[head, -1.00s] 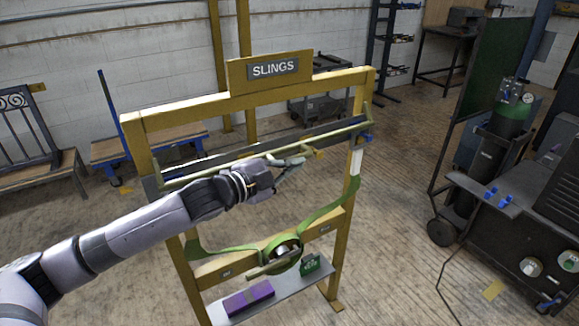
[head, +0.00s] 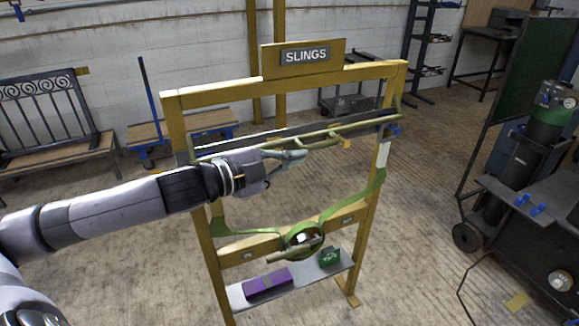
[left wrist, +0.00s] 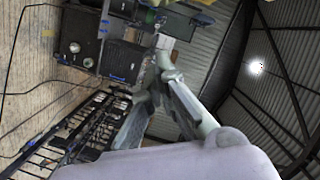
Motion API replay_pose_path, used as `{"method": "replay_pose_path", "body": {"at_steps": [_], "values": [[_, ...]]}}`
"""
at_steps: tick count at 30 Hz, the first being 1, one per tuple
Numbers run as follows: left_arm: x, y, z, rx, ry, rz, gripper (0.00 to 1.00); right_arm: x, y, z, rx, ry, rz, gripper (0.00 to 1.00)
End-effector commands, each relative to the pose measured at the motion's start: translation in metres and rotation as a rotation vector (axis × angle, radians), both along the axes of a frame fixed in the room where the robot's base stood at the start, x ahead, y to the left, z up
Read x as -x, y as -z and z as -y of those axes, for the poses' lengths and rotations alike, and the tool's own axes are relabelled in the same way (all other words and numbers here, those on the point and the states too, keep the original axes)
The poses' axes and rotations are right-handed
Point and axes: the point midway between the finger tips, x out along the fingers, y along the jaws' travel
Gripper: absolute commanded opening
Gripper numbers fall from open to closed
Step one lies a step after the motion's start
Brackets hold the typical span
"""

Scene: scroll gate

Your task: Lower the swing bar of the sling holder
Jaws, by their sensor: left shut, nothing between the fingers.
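The yellow sling holder frame (head: 181,135) stands on the floor with a "SLINGS" sign (head: 306,55) on top. Its olive-green swing bar (head: 345,128) runs across the upper part, below the top beam, and is raised. My left gripper (head: 302,155) is shut and empty, close to the bar near its middle; I cannot tell whether it touches. In the left wrist view the closed fingers (left wrist: 164,62) point up the picture. A green sling (head: 230,232) hangs in the frame below the bar. My right gripper is not in view.
A grey shelf (head: 343,262) low in the frame carries a purple box (head: 268,284) and a small green item (head: 330,256). A bench (head: 50,150) stands at left. A dark cart with a green cylinder (head: 551,112) stands at right. The floor in between is clear.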

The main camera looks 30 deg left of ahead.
Motion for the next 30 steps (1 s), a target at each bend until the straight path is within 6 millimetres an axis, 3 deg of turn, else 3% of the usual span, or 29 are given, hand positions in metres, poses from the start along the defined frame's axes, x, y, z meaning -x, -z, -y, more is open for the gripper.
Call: {"method": "replay_pose_path", "body": {"at_steps": [9,24,28,30], "values": [[0.009,-0.001,-0.002,-0.003,0.005,-0.001,0.0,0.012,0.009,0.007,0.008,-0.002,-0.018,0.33],[0.009,-0.001,-0.002,-0.001,0.004,-0.002,0.0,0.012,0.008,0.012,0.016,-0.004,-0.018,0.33],[0.01,0.019,0.0,0.032,-0.029,-0.044,0.0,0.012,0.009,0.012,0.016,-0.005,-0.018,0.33],[0.014,0.044,0.001,0.072,-0.074,-0.098,0.0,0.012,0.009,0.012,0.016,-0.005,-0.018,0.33]]}}
